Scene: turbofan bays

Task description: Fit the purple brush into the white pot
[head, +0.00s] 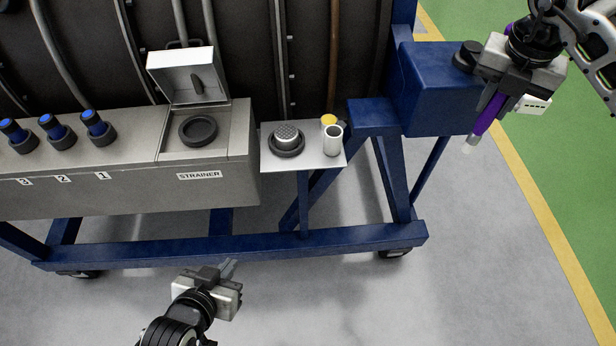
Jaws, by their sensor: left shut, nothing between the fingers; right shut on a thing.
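The purple brush (489,113) is in my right gripper (497,92) at the upper right. The gripper is shut on it, and the brush tilts with its pale tip pointing down and left, above the floor. The white pot (333,141) stands upright on a small grey shelf (303,161) right of centre, its dark opening facing up. The brush is well to the right of the pot and apart from it. My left gripper (229,268) is shut and empty at the lower middle, in front of the blue frame.
A mesh strainer (287,137) and a yellow-topped item (328,121) share the shelf. A grey box (200,75) has its lid open over a round dark port (198,130). Blue-capped plugs (53,127) line the left. A blue frame (380,150) stands between shelf and brush.

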